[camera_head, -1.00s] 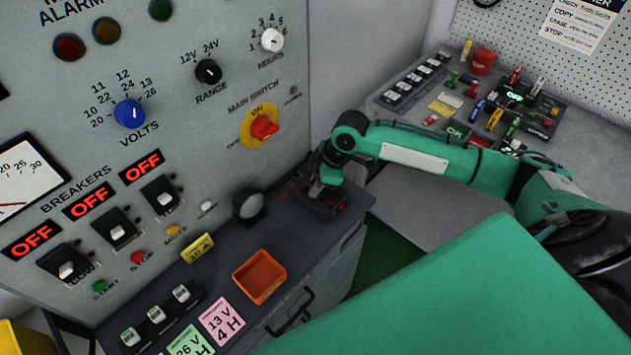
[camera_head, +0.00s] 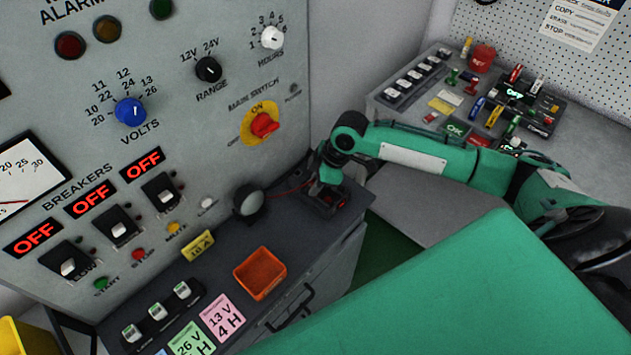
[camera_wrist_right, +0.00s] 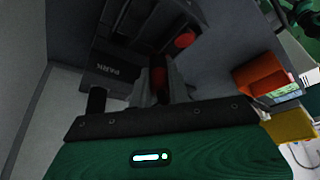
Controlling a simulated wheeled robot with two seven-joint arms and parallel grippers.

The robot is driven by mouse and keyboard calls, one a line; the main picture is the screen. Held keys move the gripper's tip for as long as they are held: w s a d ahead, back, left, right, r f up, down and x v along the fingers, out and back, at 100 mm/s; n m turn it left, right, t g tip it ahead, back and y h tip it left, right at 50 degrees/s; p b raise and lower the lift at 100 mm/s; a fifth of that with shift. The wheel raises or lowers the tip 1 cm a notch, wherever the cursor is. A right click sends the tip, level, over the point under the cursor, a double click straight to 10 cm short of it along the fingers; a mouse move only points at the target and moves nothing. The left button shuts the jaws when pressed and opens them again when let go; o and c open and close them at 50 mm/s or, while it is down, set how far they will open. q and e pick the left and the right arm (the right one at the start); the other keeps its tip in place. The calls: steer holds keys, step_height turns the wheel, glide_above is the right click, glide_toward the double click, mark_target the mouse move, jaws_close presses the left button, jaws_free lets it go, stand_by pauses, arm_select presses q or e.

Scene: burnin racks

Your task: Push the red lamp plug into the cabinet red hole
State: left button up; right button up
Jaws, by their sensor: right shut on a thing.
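My right gripper (camera_head: 328,182) is at the dark park block (camera_head: 335,205) on the right end of the cabinet's ledge. In the right wrist view my right gripper (camera_wrist_right: 160,72) is shut on a red piece, the red lamp plug (camera_wrist_right: 159,86), beside the block's face marked PARK (camera_wrist_right: 118,71). A thin red lead runs from the round lamp (camera_head: 250,203) to the gripper. The plug's tip is hidden, so I cannot tell whether it sits in the block. I cannot make out a red hole on the cabinet panel (camera_head: 215,130). My left gripper is out of view.
An orange tray (camera_head: 260,273) and coloured cards lie on the ledge. The upright panel carries a main switch (camera_head: 263,124), knobs and breakers. A side bench (camera_head: 400,105) behind my right arm holds several small parts. A red round piece (camera_wrist_right: 184,40) is near the gripper.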

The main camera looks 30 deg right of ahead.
steer(key=shift+f, duration=0.35)
stand_by(0.4)
steer(key=o, duration=0.9)
steer(key=shift+s+r, duration=0.1)
steer(key=shift+d, duration=0.1)
steer(key=shift+c, duration=0.3)
steer(key=shift+w+r, duration=0.1)
steer(key=shift+w, duration=0.1)
steer(key=shift+r+p, duration=0.1)
steer(key=shift+p, duration=0.2)
